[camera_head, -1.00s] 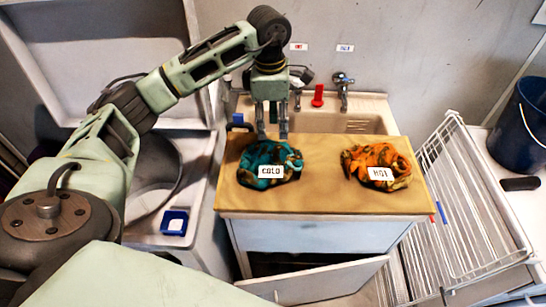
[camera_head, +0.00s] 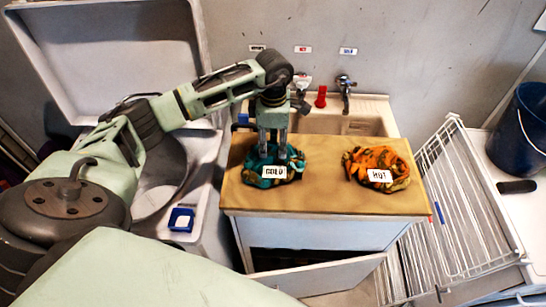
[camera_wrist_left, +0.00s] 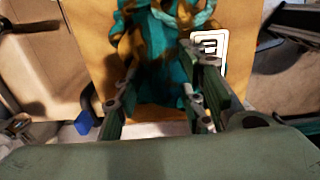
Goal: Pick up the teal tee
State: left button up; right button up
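The teal tee (camera_head: 253,172) is a crumpled bundle with brown patches on the left part of the tan board. A white "COLD" label (camera_head: 275,172) shows at its front. My left gripper (camera_head: 273,156) points down onto it, with its two fingers apart at the cloth. In the left wrist view, the teal and brown cloth (camera_wrist_left: 165,60) lies between and beyond the open fingers (camera_wrist_left: 162,78). Whether the fingertips touch the cloth is hard to tell. My right gripper is not in view.
An orange patterned bundle (camera_head: 381,162) with a "HOT" label lies to the right on the tan board (camera_head: 325,190). A sink with a tap (camera_head: 345,88) and a red item (camera_head: 321,96) is behind. A white wire rack (camera_head: 462,200) and a dark blue bucket (camera_head: 521,130) stand at right.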

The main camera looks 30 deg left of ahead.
pick_arm(q)
grip_shut()
jog(key=shift+r, duration=0.2)
dwell(0.5)
